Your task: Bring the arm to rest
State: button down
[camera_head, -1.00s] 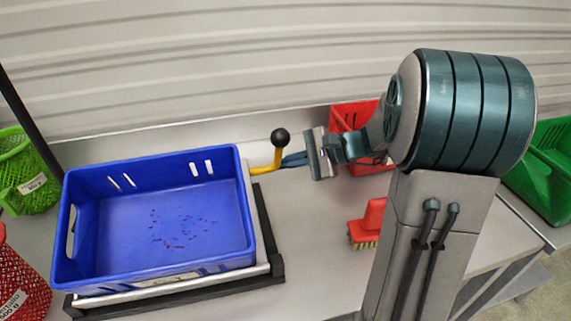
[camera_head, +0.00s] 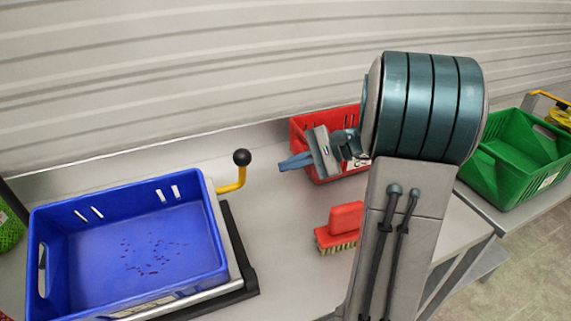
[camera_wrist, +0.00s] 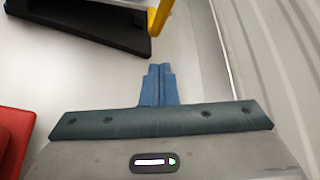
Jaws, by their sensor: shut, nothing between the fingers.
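My gripper (camera_head: 283,164) is shut and empty. Its blue fingers point left in the head view, above the grey bench between the yellow lever and the red crate. In the wrist view the two fingertips (camera_wrist: 160,68) lie together over bare bench. My arm stands at the right of the head view, with its large teal joint above and to the right of the gripper. The fingers look apart from the lever and from everything else.
A blue crate (camera_head: 215,235) with small dark and red specks inside sits on a black-edged stand at left. Its yellow lever (camera_head: 231,187) has a black knob. A red crate (camera_head: 328,174), a red brush (camera_head: 345,222) and a green crate (camera_head: 510,175) stand to the right.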

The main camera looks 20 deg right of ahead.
dwell(0.3)
jog(key=s+a+f+n+g+h, duration=0.1)
jog(key=s+a+n+h, duration=0.1)
jog(key=s+n+h, duration=0.4)
jog(key=s+a+f+n+h, duration=0.1)
jog(key=s+a+n+h, duration=0.2)
jog(key=s, duration=0.9)
jog(key=n+h, duration=0.3)
jog(key=shift+a+f+n+g+p, duration=0.25)
jog(key=shift+n+g+p, duration=0.05)
jog(key=shift+g+p, duration=0.1)
